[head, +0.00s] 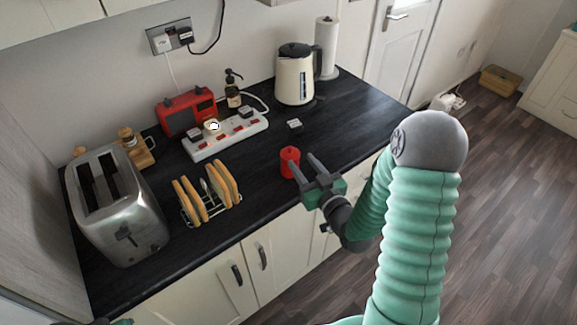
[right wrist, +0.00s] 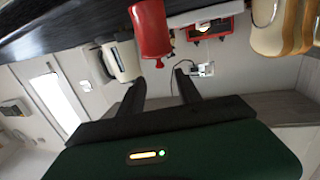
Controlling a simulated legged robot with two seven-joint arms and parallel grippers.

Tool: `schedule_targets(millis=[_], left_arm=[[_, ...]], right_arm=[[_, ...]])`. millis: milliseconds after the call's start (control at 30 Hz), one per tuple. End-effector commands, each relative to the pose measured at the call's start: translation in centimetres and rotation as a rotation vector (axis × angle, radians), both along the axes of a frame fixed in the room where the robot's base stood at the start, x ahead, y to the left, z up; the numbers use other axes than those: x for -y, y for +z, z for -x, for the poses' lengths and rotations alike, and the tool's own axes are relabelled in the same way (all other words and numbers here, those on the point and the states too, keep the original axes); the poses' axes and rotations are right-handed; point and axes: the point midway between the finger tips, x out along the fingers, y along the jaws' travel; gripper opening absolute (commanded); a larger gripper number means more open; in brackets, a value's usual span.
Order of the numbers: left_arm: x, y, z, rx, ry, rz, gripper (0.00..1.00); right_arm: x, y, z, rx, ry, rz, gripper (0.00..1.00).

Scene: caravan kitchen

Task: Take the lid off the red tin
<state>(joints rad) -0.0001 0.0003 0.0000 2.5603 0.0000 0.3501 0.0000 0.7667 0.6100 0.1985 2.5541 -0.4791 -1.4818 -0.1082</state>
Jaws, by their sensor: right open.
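The red tin (head: 290,163) stands upright near the front edge of the dark worktop, with its lid and small knob on top. In the right wrist view, which is upside down, the red tin (right wrist: 152,28) hangs from the top with its knob pointing down. My right gripper (head: 297,160) is open and empty at the right front of the tin. Its two fingers reach towards the tin; in the wrist view the fingertips (right wrist: 160,76) appear apart from it. Only a sliver of my left arm shows at the bottom left edge; its gripper is not visible.
A toast rack (head: 207,197) and a steel toaster (head: 117,205) stand to the left. A power strip (head: 225,137), red radio (head: 188,110), soap bottle (head: 233,95) and kettle (head: 296,75) are behind. The worktop (head: 340,125) right of the tin is mostly clear.

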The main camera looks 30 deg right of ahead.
Motion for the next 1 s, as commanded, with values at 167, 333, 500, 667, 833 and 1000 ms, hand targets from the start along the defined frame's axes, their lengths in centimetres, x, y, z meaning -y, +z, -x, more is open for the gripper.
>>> schedule_targets(millis=[167,333,500,667,833,1000], left_arm=[[0.0,-4.6,0.0,0.000,0.000,0.000,0.36],[0.0,-3.0,-0.1,0.002,0.000,0.000,0.36],[0.0,-2.5,0.0,0.001,0.000,0.000,0.36],[0.0,-2.3,0.0,0.001,0.000,0.000,0.36],[0.0,-2.3,0.0,0.001,0.000,0.000,0.36],[0.0,-2.3,0.0,0.000,0.000,0.000,0.36]], right_arm=[[0.4,-0.9,-3.4,0.007,-0.001,0.003,0.41],[0.7,-0.2,-5.9,-0.001,-0.001,-0.003,0.41],[0.8,-0.3,-8.3,-0.001,-0.001,-0.004,0.41],[1.0,-0.5,-10.8,-0.002,-0.001,-0.003,0.41],[1.1,-0.6,-11.2,-0.001,-0.002,-0.002,0.41],[1.1,-0.6,-11.2,-0.001,-0.002,-0.002,0.29]])
